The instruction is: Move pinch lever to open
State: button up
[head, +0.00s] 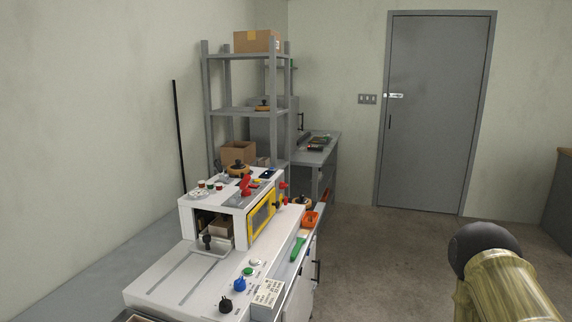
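The box former (180,278) is a white machine at the lower left of the head view. Several controls on it could be the pinch lever, and I cannot tell which one it is. A red lever (245,186) stands on top of its raised housing. Red knobs (282,197) stick out at the housing's right side. A lever with a black knob (207,241) stands in front of the housing's opening. No label or open/shut mark is readable. My gripper is not in view; only part of my arm shows at the lower right, well apart from the machine.
A blue knob (239,284), a black knob (225,305) and a green button (249,271) sit on the front deck. A yellow-framed window (261,215) faces right. A grey shelf (247,109) and bench (316,152) stand behind. The floor (380,260) to the right is clear up to the door (431,110).

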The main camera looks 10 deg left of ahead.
aim_at(217, 163)
jog(key=z, duration=1.1)
jog(key=i, duration=2.3)
jog(key=u, duration=3.75)
